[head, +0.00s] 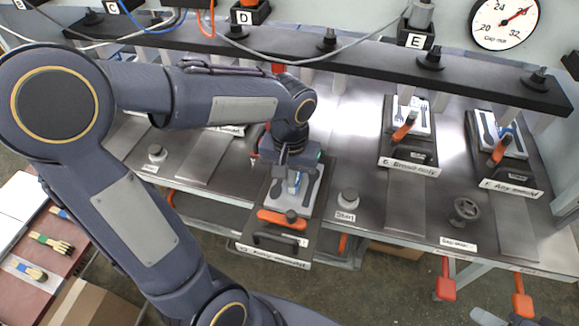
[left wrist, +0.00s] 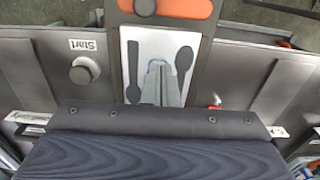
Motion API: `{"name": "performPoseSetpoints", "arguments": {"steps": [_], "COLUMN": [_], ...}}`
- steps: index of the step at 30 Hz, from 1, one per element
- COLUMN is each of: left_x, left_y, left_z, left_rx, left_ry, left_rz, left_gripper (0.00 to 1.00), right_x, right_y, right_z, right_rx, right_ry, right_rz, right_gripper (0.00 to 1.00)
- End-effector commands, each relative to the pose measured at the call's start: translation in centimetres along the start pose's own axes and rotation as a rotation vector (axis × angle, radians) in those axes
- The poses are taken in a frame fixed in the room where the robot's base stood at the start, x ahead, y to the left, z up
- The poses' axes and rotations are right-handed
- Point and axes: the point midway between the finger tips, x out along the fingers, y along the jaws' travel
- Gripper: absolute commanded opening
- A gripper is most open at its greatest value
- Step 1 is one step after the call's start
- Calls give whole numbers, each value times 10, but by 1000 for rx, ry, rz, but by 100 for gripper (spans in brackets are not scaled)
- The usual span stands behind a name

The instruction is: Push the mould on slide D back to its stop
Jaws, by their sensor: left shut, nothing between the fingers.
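The mould (head: 308,198) on the slide below letter D is a pale plate with dark cutlery shapes and an orange front grip (head: 283,219). It sits on a dark slide (head: 270,240) that extends out past the bench's front edge. In the left wrist view the mould (left wrist: 198,48) shows a spoon shape and a narrower dark shape. My left gripper (head: 294,184) is shut and empty, pointing down over the mould plate; its fingers also show in the left wrist view (left wrist: 158,82). I cannot tell whether they touch the plate. My forearm and hand hide the slide's rear. My right gripper is out of view.
A Start button (head: 348,198) stands right of the slide. Two more moulds with orange grips (head: 404,127) (head: 498,148) sit farther right, under a black overhead beam (head: 350,62). A handwheel (head: 466,208) is at the bench front. Brushes lie on a side table at left.

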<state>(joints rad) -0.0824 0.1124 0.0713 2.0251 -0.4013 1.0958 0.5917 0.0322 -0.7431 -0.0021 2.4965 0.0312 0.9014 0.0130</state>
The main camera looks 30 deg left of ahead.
Motion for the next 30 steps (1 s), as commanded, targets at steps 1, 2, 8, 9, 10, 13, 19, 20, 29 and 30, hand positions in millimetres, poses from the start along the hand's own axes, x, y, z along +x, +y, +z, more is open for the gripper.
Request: {"name": "performPoseSetpoints", "arguments": {"steps": [1, 2, 8, 9, 10, 13, 19, 20, 29, 30], "left_x": [11, 17, 44, 48, 50, 54, 54, 54, 55, 54], "left_y": [0, 0, 0, 0, 0, 0, 0, 0, 1, 0], "left_z": [1, 1, 1, 1, 1, 0, 0, 0, -30, -37], "left_rx": [1, 1, 0, 0, 0, 0, 0, 0, -1, -2], "left_ry": [-6, -5, -3, -3, -3, 0, 1, 1, 1, 1], "left_rz": [-2, -2, -1, 0, 0, 1, 2, 2, 2, 2], "left_gripper": [0, 0, 0, 0, 0, 0, 0, 0, 0, 0], "right_x": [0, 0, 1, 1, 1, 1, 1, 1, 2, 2], "right_y": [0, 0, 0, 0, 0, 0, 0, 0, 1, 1], "right_z": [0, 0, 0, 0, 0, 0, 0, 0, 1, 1], "right_rx": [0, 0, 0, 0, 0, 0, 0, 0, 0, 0], "right_ry": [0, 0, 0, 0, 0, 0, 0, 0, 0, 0], "right_rz": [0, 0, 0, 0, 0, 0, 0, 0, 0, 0], "right_gripper": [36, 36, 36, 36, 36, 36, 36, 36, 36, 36]}}
